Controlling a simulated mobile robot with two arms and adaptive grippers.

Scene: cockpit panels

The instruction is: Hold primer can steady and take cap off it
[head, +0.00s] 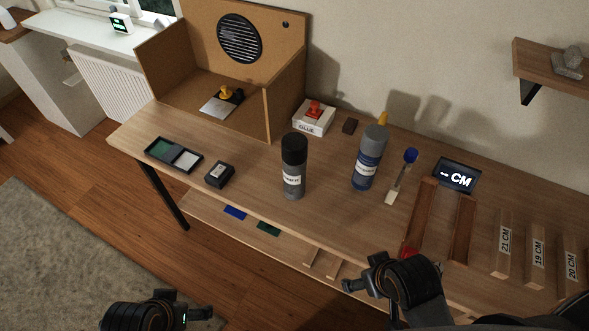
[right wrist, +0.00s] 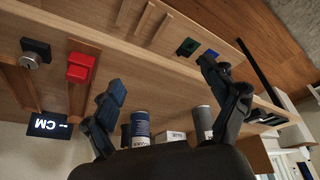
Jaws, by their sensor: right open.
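The can that looks like the primer (head: 293,178) stands upright on the workbench, grey with a white label too small to read surely. Its black cap (head: 294,149) is on top. A grey can with black also shows in the right wrist view (right wrist: 202,122), between the fingers toward the right one. My left gripper (head: 184,302) is at the bottom left, in front of the bench and well away from the can; its jaw opening is unclear. My right gripper (head: 364,272) is open and empty near the bench's front edge, to the right of the can; its spread fingers (right wrist: 161,80) show in the right wrist view.
A blue-grey can (head: 367,165) stands right of the capped can, with a blue-tipped brush (head: 402,175) beside it. A glue box (head: 313,117) and cardboard booth (head: 160,82) are behind. A small dark box (head: 219,174) lies left. Bench around the capped can is clear.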

